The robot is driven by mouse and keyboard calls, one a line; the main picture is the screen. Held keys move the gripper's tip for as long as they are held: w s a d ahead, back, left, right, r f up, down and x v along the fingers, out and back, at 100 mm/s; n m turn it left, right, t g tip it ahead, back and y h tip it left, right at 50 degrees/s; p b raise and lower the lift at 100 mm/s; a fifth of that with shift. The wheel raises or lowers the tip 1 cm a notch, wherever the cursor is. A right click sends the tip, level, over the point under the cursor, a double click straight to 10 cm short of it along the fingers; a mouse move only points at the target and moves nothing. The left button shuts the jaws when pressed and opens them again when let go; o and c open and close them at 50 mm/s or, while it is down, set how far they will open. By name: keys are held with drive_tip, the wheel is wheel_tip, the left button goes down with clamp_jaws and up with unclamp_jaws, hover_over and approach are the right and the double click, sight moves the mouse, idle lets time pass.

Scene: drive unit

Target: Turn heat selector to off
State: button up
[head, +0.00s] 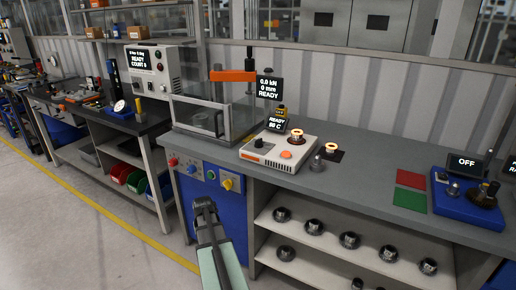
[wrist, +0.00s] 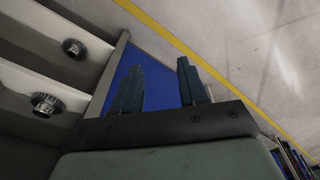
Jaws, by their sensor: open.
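No label for a heat selector is readable, so I cannot tell which control it is. On the blue cabinet front (head: 211,213) under the bench are a red knob (head: 173,161), a blue knob (head: 192,169) and a yellow plate with a knob (head: 227,184). On the bench, a pale heater box (head: 265,155) has glowing parts, an orange button (head: 286,155) and a small display (head: 277,124) reading about 80 C. My gripper (head: 203,204) is in front of the cabinet, below the knobs, apart from them. In the wrist view my gripper (wrist: 159,70) is open and empty, with blue behind it.
Shelves (head: 330,243) with several dark round parts stand right of the cabinet. A clear-walled press (head: 220,115) stands on the bench. Red and green mats (head: 410,188) and a blue fixture (head: 462,203) lie at right. The floor (head: 80,240) at left is free.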

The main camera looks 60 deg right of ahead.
drive_tip(key=d+r+m+h, duration=0.1)
drive_tip(key=d+r+h, duration=0.1)
drive_tip(key=d+r, duration=1.05)
wheel_tip(320, 180, up, 30)
drive_tip(key=m+h, duration=0.2)
drive_tip(key=m, duration=0.4)
hover_over(258, 140)
drive_tip(key=w+a, duration=0.1)
drive_tip(key=a, duration=0.3)
drive_tip(key=d+f+m, duration=0.1)
drive_tip(key=f, duration=0.3)
drive_tip(key=d+f+m, duration=0.1)
drive_tip(key=f, duration=0.4)
drive_tip(key=s+d+f+m, duration=0.1)
drive_tip(key=d+f, duration=0.1)
drive_tip(key=f, duration=0.2)
drive_tip(key=shift+f+g+y, duration=0.2)
drive_tip(key=shift+g+y, duration=0.1)
drive_tip(key=shift+g, duration=0.1)
drive_tip(key=shift+c, duration=0.4)
clamp_jaws()
